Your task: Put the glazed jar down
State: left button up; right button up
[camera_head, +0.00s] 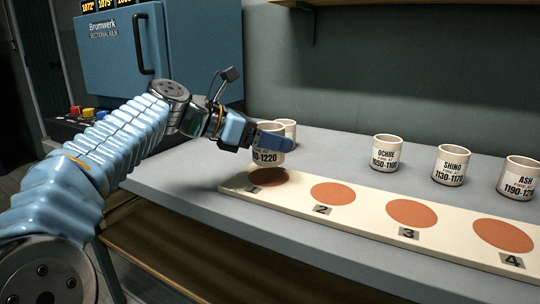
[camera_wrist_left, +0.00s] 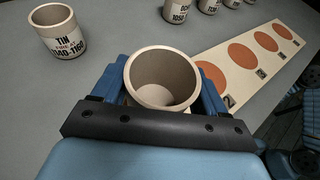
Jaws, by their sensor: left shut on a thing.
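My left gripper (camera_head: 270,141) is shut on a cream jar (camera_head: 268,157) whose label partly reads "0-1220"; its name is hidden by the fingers. The jar is upright, over the orange spot marked 1 (camera_head: 268,178), which is shaded and shows below the jar's base. A small gap seems to lie between them, but contact is hard to judge. In the left wrist view the jar (camera_wrist_left: 160,78) sits between both fingers, open mouth up and empty. The long cream board (camera_head: 375,222) carries the spots. My right gripper is out of view.
Spots 2 (camera_head: 333,194), 3 (camera_head: 411,213) and 4 (camera_head: 503,236) are bare. Jars OCHRE (camera_head: 386,152), SHINO (camera_head: 451,165) and ASH (camera_head: 520,178) stand behind the board. The TIN jar (camera_wrist_left: 57,32) stands beyond the held jar. A blue kiln (camera_head: 190,50) is at the back left.

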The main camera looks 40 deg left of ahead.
aim_at(270, 153)
pick_arm(q)
jog(key=shift+w+a+f+b, duration=0.1)
jog(key=shift+f+b, duration=0.45)
jog(key=shift+f, duration=1.15)
jog(key=o, duration=1.1)
jog(key=shift+f, duration=0.15)
jog(key=shift+o, duration=0.2)
jog(key=shift+r, duration=0.25)
jog(key=p+v, duration=0.2)
jog(key=v, duration=1)
